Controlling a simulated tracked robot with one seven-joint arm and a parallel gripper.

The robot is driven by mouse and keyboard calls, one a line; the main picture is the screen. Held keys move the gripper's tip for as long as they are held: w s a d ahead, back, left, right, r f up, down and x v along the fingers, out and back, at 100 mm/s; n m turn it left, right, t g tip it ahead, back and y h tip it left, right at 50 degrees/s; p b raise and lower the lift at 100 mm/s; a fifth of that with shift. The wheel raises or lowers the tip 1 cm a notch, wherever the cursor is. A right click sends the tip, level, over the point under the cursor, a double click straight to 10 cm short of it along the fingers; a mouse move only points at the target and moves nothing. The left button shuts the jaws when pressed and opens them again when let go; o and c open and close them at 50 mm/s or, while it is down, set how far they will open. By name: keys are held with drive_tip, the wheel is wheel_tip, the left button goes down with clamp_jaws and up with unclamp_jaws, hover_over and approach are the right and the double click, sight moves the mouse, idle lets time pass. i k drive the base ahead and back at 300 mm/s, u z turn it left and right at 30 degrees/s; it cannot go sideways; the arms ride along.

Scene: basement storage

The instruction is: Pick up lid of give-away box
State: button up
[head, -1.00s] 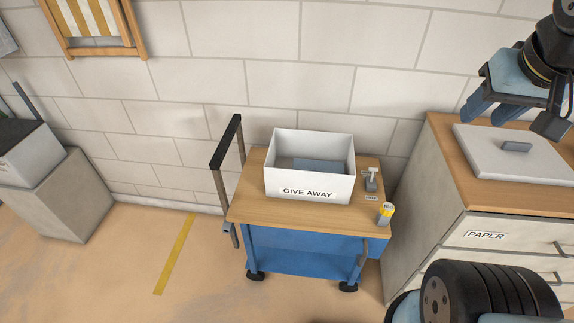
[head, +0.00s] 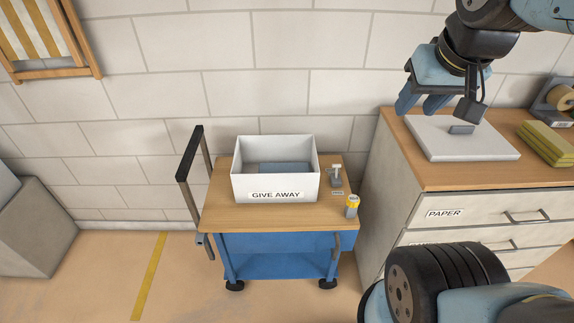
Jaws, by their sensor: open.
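The lid (head: 425,135) is a flat pale slab with a grey block handle (head: 461,129). It lies on the wooden top of the drawer cabinet at the right. The white box marked GIVE AWAY (head: 304,182) stands uncovered on the cart, with something blue-grey inside it. My gripper (head: 423,106) is open and empty, with blue fingers pointing down. In the picture it overlaps the lid's far left part, left of the handle; I cannot tell its exact height above the lid.
The cart's wooden top (head: 225,210) also carries a small metal tool (head: 336,178) and a yellow-capped jar (head: 352,205). Green folded cloths (head: 545,143) and a tape dispenser (head: 557,103) sit right of the lid. The cabinet (head: 400,210) has a PAPER drawer. Floor left of the cart is clear.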

sight(442, 138)
drive_tip(key=k, duration=0.55)
drive_tip(key=u, duration=0.5)
drive_tip(key=i, duration=0.5)
drive_tip(key=z, duration=0.05)
drive_tip(key=k, duration=1.3)
drive_tip(key=z, duration=0.45)
drive_tip(key=i, duration=0.7)
drive_tip(key=z, duration=0.85)
drive_tip(key=i, duration=0.95)
drive_tip(key=u, duration=0.2)
